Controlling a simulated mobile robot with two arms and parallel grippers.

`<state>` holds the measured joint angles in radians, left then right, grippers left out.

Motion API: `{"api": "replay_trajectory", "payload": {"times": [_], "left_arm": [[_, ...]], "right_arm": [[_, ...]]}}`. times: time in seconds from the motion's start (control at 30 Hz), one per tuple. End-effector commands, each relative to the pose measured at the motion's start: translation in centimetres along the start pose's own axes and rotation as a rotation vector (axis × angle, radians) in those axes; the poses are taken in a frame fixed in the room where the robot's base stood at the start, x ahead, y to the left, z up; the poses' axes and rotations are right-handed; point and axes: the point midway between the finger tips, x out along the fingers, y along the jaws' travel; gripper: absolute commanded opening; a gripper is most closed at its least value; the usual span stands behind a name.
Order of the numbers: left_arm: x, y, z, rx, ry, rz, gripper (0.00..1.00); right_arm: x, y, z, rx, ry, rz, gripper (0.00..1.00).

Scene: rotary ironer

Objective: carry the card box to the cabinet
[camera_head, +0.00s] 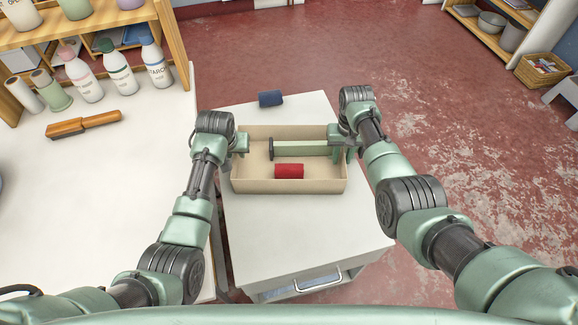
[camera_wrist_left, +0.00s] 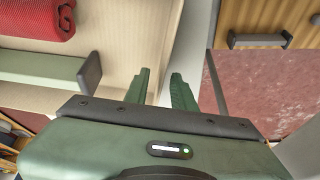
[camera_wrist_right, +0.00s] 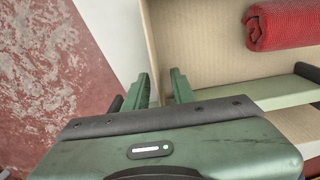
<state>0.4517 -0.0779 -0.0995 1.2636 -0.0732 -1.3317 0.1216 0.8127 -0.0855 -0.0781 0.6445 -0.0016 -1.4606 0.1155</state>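The card box (camera_head: 240,184) is an open, shallow tan tray above the white top of a small cabinet (camera_head: 285,235); I cannot tell whether it touches that top. Inside it are a red roll (camera_head: 289,171) and a green bar with dark ends (camera_head: 300,149). My left gripper (camera_head: 241,141) is at the box's left wall, and my right gripper (camera_head: 341,145) is at its right wall. In the left wrist view (camera_wrist_left: 160,85) and right wrist view (camera_wrist_right: 160,85), the fingers stand close together, one on each side of a wall. The finger contact is partly hidden.
A dark blue roll (camera_head: 270,98) lies beyond the box on the white top. The left table (camera_head: 100,190) holds a wooden-handled brush (camera_head: 84,124) and several bottles near a shelf. Red floor (camera_head: 300,55) is open beyond. A wooden shelf (camera_head: 490,35) and wicker basket (camera_head: 541,69) stand far right.

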Motion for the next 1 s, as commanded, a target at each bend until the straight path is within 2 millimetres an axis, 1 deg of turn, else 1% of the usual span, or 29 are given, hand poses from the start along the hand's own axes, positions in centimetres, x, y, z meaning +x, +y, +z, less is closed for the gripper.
{"api": "replay_trajectory", "payload": {"times": [0.17, 0.27, 0.4, 0.5, 0.6, 0.7, 0.83, 0.93, 1.0], "left_arm": [[-1.8, 0.0, -0.1, 0.0, 0.003, 0.0, 0.25], [-3.8, 0.0, -0.1, 0.0, 0.005, 0.001, 0.25], [-7.0, 0.0, -0.1, 0.0, 0.005, 0.001, 0.25], [-8.9, 0.0, -0.1, 0.0, 0.004, 0.001, 0.25], [-10.4, 0.0, 0.0, 0.0, 0.002, 0.0, 0.25], [-11.3, 0.0, 0.0, 0.0, 0.001, 0.0, 0.25], [-11.9, 0.0, 0.0, 0.0, 0.0, 0.0, 0.25], [-11.9, 0.0, 0.0, 0.0, -0.001, 0.0, 0.25], [-11.9, 0.0, 0.0, 0.0, -0.001, 0.0, 0.25]], "right_arm": [[0.0, 0.0, 0.0, 0.0, 0.0, 0.0, 0.25], [0.0, 0.0, 0.0, 0.0, 0.0, 0.0, 0.25], [0.0, 0.0, 0.0, 0.0, 0.0, 0.0, 0.25], [0.0, 0.0, 0.0, 0.0, 0.0, 0.0, 0.25], [0.0, 0.0, 0.0, 0.0, 0.0, 0.0, 0.25], [0.0, 0.0, 0.0, 0.0, 0.0, 0.0, 0.25], [-0.4, 0.0, -0.1, 0.0, 0.001, 0.0, 0.25], [-1.4, 0.0, -0.1, 0.0, 0.003, 0.0, 0.25], [-2.5, 0.0, -0.1, 0.0, 0.004, 0.0, 0.25]]}}
